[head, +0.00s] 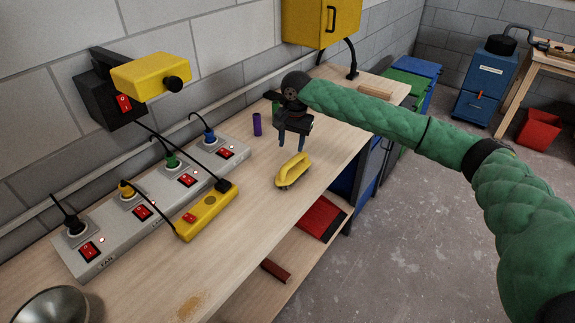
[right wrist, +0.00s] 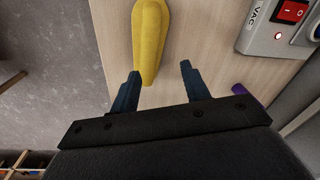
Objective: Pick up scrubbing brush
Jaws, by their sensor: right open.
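The scrubbing brush (head: 293,171) has a yellow handle and lies on the wooden workbench (head: 250,235), near its front edge. In the right wrist view the brush (right wrist: 150,40) shows as a long yellow shape beyond the fingers, nearer the left finger; its near end reaches between the fingertips. My right gripper (head: 291,146) is open and empty, just behind and above the brush in the head view. Its two dark blue fingers (right wrist: 157,75) stand apart in the wrist view. I cannot tell whether a finger touches the brush. My left gripper is not in view.
A grey switch panel (head: 150,212) with plugs and red switches runs along the wall side. A yellow power strip (head: 207,210) lies in front of it. A purple cylinder (head: 257,124) stands behind the brush. A metal bowl (head: 50,307) sits at front left. Bench right of the strip is mostly clear.

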